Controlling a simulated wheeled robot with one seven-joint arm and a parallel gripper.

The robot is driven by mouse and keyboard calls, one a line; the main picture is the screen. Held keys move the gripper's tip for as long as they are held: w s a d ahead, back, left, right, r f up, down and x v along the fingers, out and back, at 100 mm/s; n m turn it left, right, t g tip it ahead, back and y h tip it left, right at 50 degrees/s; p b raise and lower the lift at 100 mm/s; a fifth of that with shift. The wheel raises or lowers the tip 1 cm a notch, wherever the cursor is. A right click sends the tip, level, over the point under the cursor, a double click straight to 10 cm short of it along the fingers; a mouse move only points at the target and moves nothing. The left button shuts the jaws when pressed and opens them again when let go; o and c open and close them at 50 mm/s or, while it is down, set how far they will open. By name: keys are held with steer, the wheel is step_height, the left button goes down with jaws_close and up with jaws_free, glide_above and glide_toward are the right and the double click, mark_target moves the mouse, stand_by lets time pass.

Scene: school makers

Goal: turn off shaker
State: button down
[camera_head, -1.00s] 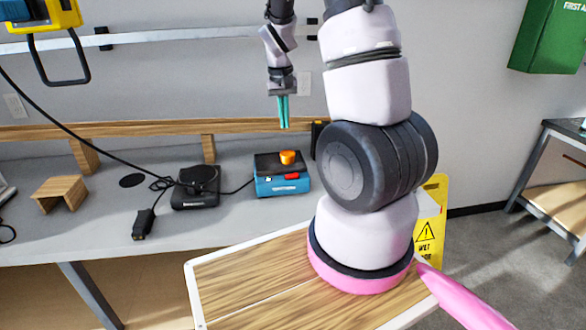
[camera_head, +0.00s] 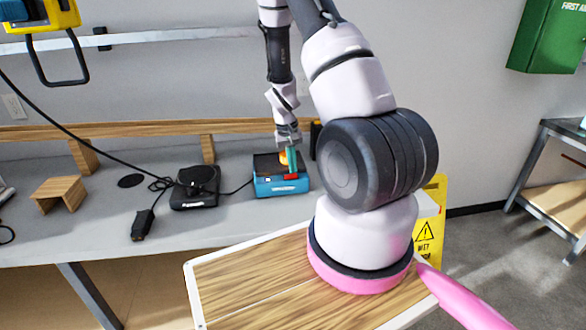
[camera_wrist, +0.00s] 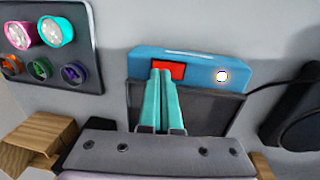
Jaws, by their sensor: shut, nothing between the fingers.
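The shaker (camera_head: 268,188) is a blue box with a dark top on the bench. It also shows in the wrist view (camera_wrist: 195,62). An orange-yellow round piece (camera_head: 283,157) on its top is partly hidden by my fingers in the head view. A red rectangular switch (camera_wrist: 178,68) and a round, bright, yellowish light or button (camera_wrist: 222,76) are on its blue front. My gripper (camera_head: 291,173) is shut and empty, pointing down over the shaker's right part. In the wrist view its teal fingertips (camera_wrist: 161,72) overlap the red switch; contact cannot be told.
A black device (camera_head: 195,188) with a cable stands left of the shaker. A black plug-like piece (camera_head: 143,223) and a small wooden stand (camera_head: 60,192) are further left. A wooden rail (camera_head: 150,128) runs behind. A yellow wet-floor sign (camera_head: 430,235) stands to the right.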

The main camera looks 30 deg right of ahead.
steer(key=shift+d+f, duration=0.1)
steer(key=shift+f, duration=0.55)
